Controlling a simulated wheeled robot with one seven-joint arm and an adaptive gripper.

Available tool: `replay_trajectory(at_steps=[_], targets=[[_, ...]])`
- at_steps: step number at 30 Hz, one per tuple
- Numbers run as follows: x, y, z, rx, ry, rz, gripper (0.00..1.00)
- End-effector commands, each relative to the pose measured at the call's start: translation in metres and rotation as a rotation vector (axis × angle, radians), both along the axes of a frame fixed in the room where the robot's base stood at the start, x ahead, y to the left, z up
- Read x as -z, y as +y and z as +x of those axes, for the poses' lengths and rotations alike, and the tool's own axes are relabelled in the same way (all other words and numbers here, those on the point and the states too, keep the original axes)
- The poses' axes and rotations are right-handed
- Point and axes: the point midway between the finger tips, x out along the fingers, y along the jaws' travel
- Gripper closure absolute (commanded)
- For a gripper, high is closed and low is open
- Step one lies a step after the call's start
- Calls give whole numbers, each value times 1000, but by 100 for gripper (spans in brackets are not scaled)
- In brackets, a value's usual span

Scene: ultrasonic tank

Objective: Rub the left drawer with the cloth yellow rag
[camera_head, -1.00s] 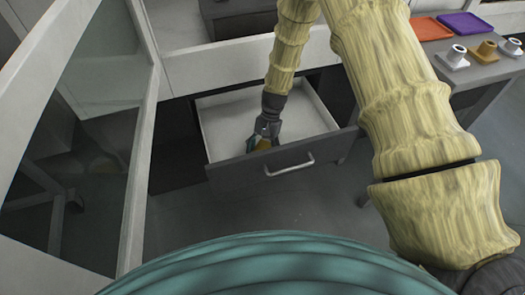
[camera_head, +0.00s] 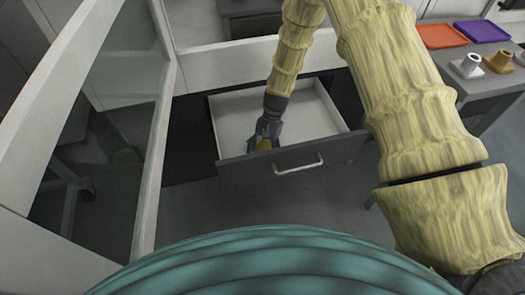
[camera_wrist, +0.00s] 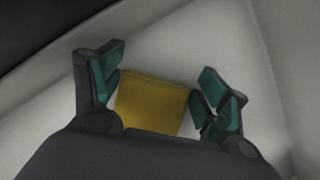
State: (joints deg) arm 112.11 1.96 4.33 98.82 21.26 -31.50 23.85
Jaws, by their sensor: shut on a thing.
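The open drawer (camera_head: 227,166) has a grey front, a silver handle and a pale inside. It is pulled out below a white-edged counter. My gripper (camera_head: 264,147) is down inside the drawer, close behind the front panel. It is shut on the yellow rag (camera_wrist: 152,104), a small folded square between the teal fingers in the wrist view; my gripper also shows there (camera_wrist: 157,88). In the head view only a little yellow of the rag shows. The pale drawer surface lies beyond the rag. I cannot tell whether the rag touches it.
A grey side table at the right holds an orange tray (camera_head: 441,36), a purple tray (camera_head: 482,31) and small white (camera_head: 466,67) and tan (camera_head: 499,62) pieces. A glass panel (camera_head: 110,110) stands at the left. Floor shows right of the drawer.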

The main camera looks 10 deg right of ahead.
Motion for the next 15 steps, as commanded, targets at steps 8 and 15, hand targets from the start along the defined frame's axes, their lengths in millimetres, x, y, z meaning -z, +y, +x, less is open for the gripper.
replay_trajectory(at_steps=[8, 15], targets=[[2, -20, 0, 1, 1, -1, 60], [5, -37, 0, 2, 2, -4, 60]])
